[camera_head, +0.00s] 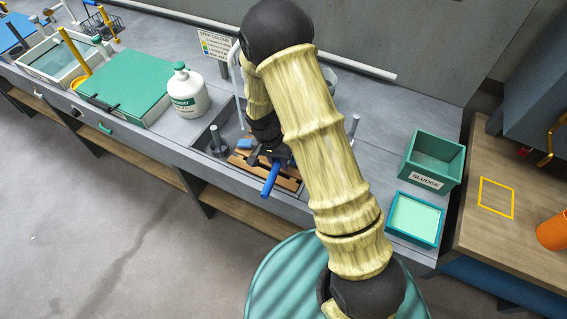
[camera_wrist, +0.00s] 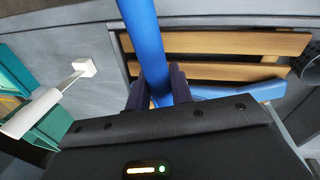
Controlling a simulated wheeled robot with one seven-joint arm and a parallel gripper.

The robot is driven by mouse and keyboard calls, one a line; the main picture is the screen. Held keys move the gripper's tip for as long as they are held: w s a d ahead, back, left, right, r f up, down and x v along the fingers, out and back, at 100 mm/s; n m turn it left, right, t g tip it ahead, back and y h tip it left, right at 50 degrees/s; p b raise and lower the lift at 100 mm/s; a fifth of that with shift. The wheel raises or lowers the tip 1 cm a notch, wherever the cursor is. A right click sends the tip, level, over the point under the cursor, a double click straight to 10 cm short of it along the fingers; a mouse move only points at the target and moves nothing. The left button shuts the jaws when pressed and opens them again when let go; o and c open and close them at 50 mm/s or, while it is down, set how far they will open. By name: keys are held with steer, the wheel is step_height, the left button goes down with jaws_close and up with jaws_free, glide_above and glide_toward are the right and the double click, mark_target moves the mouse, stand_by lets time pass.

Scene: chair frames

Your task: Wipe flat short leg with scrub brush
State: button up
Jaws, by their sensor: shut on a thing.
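My gripper (camera_head: 270,158) is over the sink basin, shut on a blue handle (camera_head: 270,181), which I take to be the scrub brush. In the wrist view the blue handle (camera_wrist: 148,42) runs up between my fingers (camera_wrist: 155,92); its bristles are not visible. A blue piece (camera_head: 245,143) also shows beside the gripper, and a blue curved part (camera_wrist: 237,92) lies right of the fingers in the wrist view. Wooden slats (camera_wrist: 220,43) lie beneath; they also show in the head view (camera_head: 287,184). I cannot tell which piece is the flat short leg.
A white bottle (camera_head: 187,94) and a green box (camera_head: 130,85) stand left of the basin. A green sludge bin (camera_head: 433,158) and a teal tray (camera_head: 414,219) sit to the right. A grey post (camera_head: 217,140) stands in the basin. My arm hides part of the bench.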

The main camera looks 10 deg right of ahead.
steer(key=shift+w+a, duration=0.15)
steer(key=shift+a, duration=0.1)
steer(key=shift+w+a+r, duration=0.1)
steer(key=shift+w+a, duration=0.45)
steer(key=shift+a, duration=0.15)
steer(key=shift+w+a, duration=0.5)
steer(key=shift+a, duration=0.2)
steer(key=shift+w+a, duration=0.5)
steer(key=shift+a, duration=0.2)
steer(key=shift+w+a, duration=0.5)
steer(key=shift+a, duration=0.2)
steer(key=shift+s+d+f, duration=0.15)
steer(key=shift+s+d, duration=0.4)
steer(key=shift+d, duration=0.2)
steer(key=shift+s+d+f, duration=0.1)
steer(key=shift+s+d, duration=0.45)
steer(key=shift+d, duration=0.15)
